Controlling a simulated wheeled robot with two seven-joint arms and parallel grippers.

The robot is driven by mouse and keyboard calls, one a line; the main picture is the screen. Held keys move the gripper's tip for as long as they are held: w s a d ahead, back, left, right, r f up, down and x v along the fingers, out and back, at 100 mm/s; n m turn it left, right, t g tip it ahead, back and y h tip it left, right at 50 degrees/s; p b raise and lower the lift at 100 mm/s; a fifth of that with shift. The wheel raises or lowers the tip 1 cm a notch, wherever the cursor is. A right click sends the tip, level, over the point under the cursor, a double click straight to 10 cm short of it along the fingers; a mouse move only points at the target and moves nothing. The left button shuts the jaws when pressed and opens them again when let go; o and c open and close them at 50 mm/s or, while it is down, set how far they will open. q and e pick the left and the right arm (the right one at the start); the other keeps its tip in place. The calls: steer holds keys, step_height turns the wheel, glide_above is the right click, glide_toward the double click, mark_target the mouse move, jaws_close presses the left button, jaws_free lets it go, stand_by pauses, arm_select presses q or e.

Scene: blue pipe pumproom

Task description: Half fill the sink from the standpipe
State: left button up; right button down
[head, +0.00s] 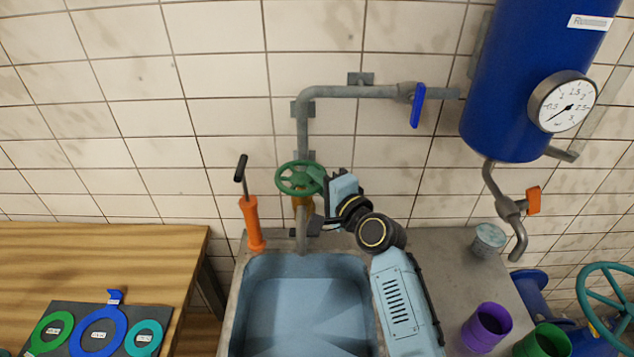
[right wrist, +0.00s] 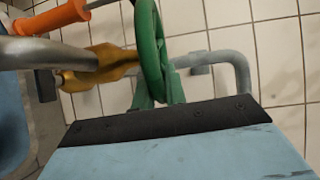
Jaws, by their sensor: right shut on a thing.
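The sink (head: 238,310) is a blue-grey basin set in a grey counter. The standpipe (head: 303,130) runs along the wall and down behind the sink, with its spout (head: 301,238) above the basin's back edge. A green handwheel (head: 292,190) sits on its brass valve; the wheel also shows in the right wrist view (right wrist: 150,50). My right gripper (head: 320,180) is at the wheel's right rim and shut on it; its body partly hides the grip. I see no clear stream at the spout and cannot tell any water level. My left gripper is out of view.
An orange hand pump (head: 252,222) stands left of the spout. A blue lever (head: 417,106) is on the upper pipe beside a blue tank (head: 510,90) with a gauge (head: 562,102). A tin (head: 489,239) and a purple cup (head: 487,326) stand right. A wooden table (head: 100,262) is left.

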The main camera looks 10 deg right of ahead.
steer(key=n+y+b, duration=0.1)
steer(key=n+g+y+b, duration=0.1)
steer(key=b, duration=0.1)
steer(key=w+g+y+b, duration=0.1)
steer(key=shift+d+f+n+y, duration=0.2)
steer(key=shift+f+n+y, duration=0.1)
steer(key=shift+n, duration=0.1)
steer(key=shift+r+n+g+y+b, duration=0.2)
steer(key=shift+n+g+y+b, duration=0.2)
steer(key=shift+b, duration=0.25)
steer(key=c, duration=1.5)
jaws_free()
steer(key=shift+r, duration=0.1)
steer(key=shift+o, duration=0.2)
steer(key=f+b+v, duration=0.1)
steer(key=b+v, duration=0.1)
steer(key=v, duration=1.1)
steer(key=shift+r, duration=0.4)
